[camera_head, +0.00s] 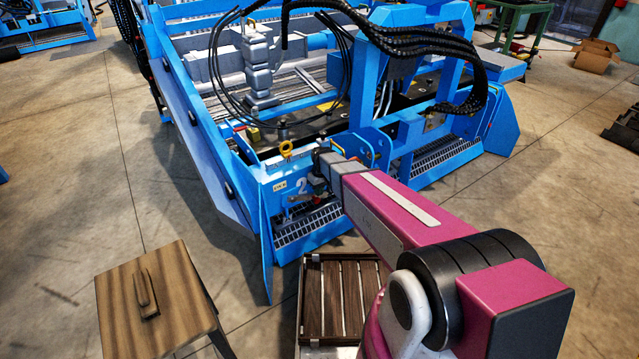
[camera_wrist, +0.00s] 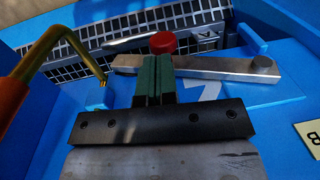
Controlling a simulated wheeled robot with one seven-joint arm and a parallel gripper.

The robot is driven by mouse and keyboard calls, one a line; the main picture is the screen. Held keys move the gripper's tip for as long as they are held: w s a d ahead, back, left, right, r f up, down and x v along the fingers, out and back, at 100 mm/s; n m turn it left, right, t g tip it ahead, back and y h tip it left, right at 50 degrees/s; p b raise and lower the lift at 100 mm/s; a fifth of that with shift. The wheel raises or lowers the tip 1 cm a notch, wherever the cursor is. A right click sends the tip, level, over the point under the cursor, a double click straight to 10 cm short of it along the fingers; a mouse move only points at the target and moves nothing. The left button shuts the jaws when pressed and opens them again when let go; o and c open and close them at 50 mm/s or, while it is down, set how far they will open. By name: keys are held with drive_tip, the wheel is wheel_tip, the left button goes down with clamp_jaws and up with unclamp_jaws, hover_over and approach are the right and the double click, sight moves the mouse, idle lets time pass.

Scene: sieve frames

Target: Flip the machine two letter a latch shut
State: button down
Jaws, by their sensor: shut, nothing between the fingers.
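The blue machine marked 2 (camera_head: 303,185) stands ahead in the head view, and its blue panel also fills the wrist view (camera_wrist: 250,110). A grey metal latch bar (camera_wrist: 215,68) lies across the panel there, with a round pin at its right end. A red knob (camera_wrist: 162,42) is near its left part, just beyond my fingertips. My gripper (camera_wrist: 155,62) has green fingers, shut and empty, in front of the bar and close to the knob; contact cannot be told. In the head view my gripper (camera_head: 319,172) is at the panel, and the latch is mostly hidden.
A yellow bent rod with an orange part (camera_wrist: 70,45) is left of my fingers. A wooden stool (camera_head: 155,295) and slatted crate (camera_head: 342,295) stand in front of the machine.

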drive_tip(key=shift+f, duration=0.9)
drive_tip(key=shift+f, duration=0.1)
drive_tip(key=shift+f+g+y, duration=0.4)
drive_tip(key=shift+f+y, duration=0.3)
drive_tip(key=shift+a+x, duration=0.15)
drive_tip(key=shift+x, duration=0.9)
drive_tip(key=shift+a+x, duration=0.1)
drive_tip(key=shift+x, duration=0.9)
drive_tip(key=shift+s+f, duration=0.15)
drive_tip(key=shift+f, duration=0.05)
drive_tip(key=s+a+f+g+y, duration=0.2)
drive_tip(key=s+a+f+y, duration=0.1)
drive_tip(key=a+f, duration=0.1)
drive_tip(key=shift+s+a+f+g+y, duration=0.25)
drive_tip(key=shift+a+g+y, duration=0.05)
drive_tip(key=shift+a, duration=0.25)
